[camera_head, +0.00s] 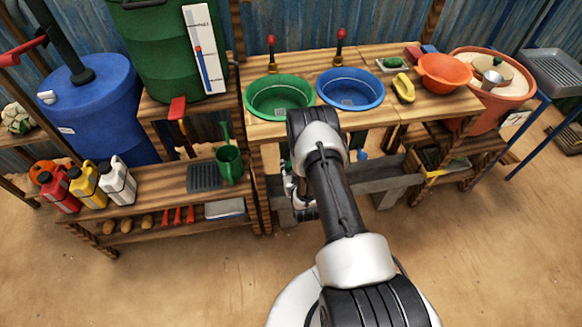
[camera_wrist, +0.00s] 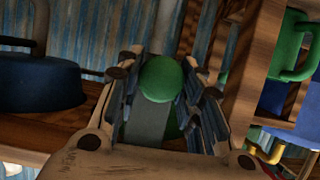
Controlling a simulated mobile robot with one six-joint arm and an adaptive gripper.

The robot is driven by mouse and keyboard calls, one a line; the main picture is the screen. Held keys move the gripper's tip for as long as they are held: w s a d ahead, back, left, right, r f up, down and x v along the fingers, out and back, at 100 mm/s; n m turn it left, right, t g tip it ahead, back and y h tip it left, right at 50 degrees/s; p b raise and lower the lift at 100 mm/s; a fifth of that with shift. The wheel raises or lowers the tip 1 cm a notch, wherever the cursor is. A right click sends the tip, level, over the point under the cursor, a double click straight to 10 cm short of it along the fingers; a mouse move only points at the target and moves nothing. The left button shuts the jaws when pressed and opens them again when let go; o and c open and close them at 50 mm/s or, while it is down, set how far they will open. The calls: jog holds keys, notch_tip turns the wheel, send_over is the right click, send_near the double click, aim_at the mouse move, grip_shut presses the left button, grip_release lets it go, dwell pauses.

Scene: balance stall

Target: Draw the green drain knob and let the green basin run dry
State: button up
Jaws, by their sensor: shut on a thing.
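The green basin (camera_head: 280,113) sits in the wooden wash bench, left of the blue basin (camera_head: 351,103). Its inside shows a grey patch at the bottom; I cannot tell the water level. In the wrist view the round green drain knob (camera_wrist: 161,79) is between the fingers of my gripper (camera_wrist: 163,88), which is shut on it. In the head view my gripper (camera_head: 300,198) is low, below the front of the bench under the green basin, partly behind my arm. The knob is hidden there.
A low shelf at left holds jerry cans (camera_head: 87,184), a dark tray (camera_head: 204,177) and a green watering can (camera_head: 229,165). A bench post (camera_head: 259,180) stands close left of my gripper. A grey trough (camera_head: 385,184) lies under the bench. Open floor is in front.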

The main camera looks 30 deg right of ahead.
grip_shut()
jog(key=s, duration=0.2)
jog(key=s+a+p, duration=0.1)
jog(key=s, duration=0.1)
jog(key=o, duration=1)
grip_release()
jog(key=shift+o, duration=0.2)
jog(key=v, duration=1.2)
